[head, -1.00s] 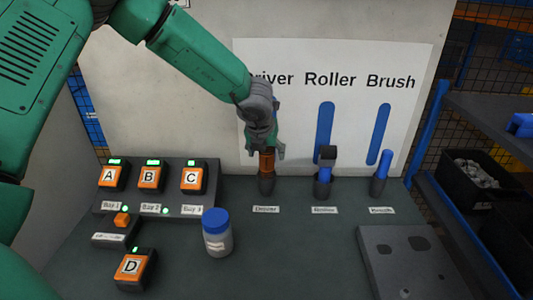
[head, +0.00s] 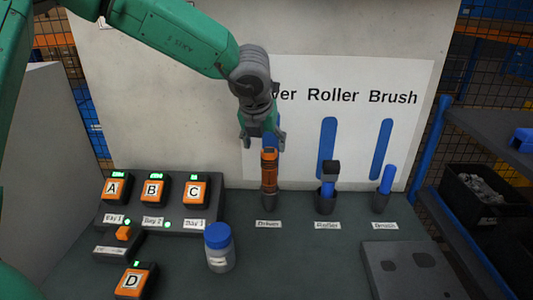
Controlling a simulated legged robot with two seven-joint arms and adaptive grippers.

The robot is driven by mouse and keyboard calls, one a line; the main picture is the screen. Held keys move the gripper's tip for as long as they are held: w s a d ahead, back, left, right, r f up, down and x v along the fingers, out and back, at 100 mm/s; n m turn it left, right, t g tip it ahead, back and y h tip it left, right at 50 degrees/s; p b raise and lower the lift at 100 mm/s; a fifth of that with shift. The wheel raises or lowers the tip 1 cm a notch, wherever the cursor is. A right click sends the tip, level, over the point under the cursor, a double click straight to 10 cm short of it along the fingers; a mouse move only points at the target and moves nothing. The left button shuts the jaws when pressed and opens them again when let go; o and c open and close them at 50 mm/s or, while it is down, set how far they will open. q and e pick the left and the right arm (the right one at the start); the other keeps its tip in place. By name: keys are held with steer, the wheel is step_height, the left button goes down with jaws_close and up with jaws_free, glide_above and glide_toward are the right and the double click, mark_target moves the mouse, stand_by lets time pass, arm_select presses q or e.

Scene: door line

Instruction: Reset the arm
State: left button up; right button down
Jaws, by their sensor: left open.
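My left gripper (head: 262,140) is open above the orange-and-black driver (head: 269,172), its fingers pointing down near the driver's top. I cannot tell whether the fingers touch it. The driver stands upright in its dark holder (head: 269,200) behind the "Driver" label. My left arm comes in from the upper left across the white board. My right gripper is not in view.
The roller (head: 328,180) and blue brush (head: 387,180) stand in holders to the right. Batteries A (head: 115,189), B (head: 154,191) and C (head: 195,191) sit in a dock; D (head: 131,281) is in front. A blue-lidded jar (head: 219,248) stands mid-bench. A shelf is at right.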

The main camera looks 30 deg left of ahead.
arm_select(q)
steer(key=shift+s+r, duration=0.1)
steer(key=shift+r, duration=0.15)
stand_by(0.4)
